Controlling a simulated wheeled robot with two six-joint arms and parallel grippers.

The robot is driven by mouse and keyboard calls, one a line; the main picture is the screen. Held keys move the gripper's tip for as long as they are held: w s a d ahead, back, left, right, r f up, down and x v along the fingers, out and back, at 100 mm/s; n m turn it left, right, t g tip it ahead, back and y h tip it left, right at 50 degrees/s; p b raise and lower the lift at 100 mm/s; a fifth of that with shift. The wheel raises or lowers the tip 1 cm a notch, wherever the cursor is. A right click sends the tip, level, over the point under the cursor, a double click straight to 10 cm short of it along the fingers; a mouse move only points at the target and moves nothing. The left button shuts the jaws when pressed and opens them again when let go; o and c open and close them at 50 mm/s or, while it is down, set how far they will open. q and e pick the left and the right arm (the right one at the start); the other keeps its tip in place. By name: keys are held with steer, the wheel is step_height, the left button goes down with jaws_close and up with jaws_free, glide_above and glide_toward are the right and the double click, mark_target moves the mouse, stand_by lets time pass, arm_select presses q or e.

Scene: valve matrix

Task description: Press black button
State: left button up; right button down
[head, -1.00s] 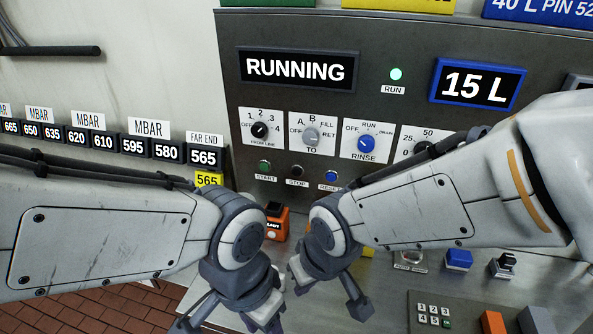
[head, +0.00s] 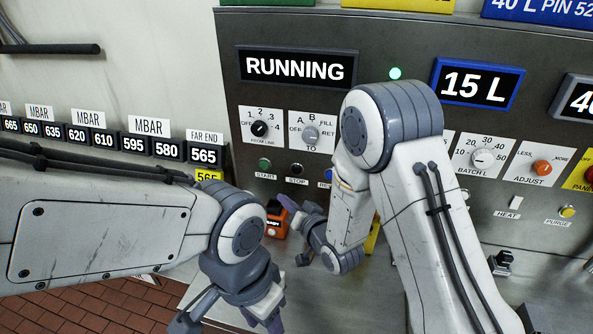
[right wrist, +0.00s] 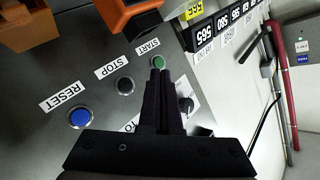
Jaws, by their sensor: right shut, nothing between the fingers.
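The black button (head: 296,169), labelled STOP, sits on the grey panel between the START and RESET buttons. It shows uncovered in the right wrist view (right wrist: 125,86). My right gripper (head: 284,202) is shut and empty, in front of the panel and below the STOP button in the head view. In the right wrist view its closed fingertips (right wrist: 158,72) point toward the panel, beside the STOP button and near the START button (right wrist: 158,62). Contact cannot be told. My left gripper (head: 235,320) hangs low at the bottom of the head view, its fingers partly out of frame.
The display (head: 298,68) reads RUNNING and the green RUN lamp (head: 395,73) is lit. The blue RESET button (right wrist: 80,117) is on the same row. An orange box (head: 277,221) stands below the buttons. My right arm hides the panel's middle.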

mark_target(297, 170)
steer(key=shift+w+d+r+t, duration=0.1)
steer(key=shift+d+t, duration=0.05)
steer(key=shift+t, duration=0.15)
steer(key=shift+w, duration=0.15)
steer(key=shift+w+d+p, duration=0.1)
steer(key=shift+w+d, duration=0.3)
steer(key=shift+w, duration=1)
steer(key=shift+w+d+p, duration=0.15)
steer(key=shift+w+d, duration=0.2)
steer(key=shift+w, duration=1)
steer(key=shift+w+d+p, duration=0.1)
steer(key=shift+w+d, duration=0.3)
steer(key=shift+w, duration=1)
steer(key=shift+w+d, duration=0.1)
steer(key=shift+w, duration=0.3)
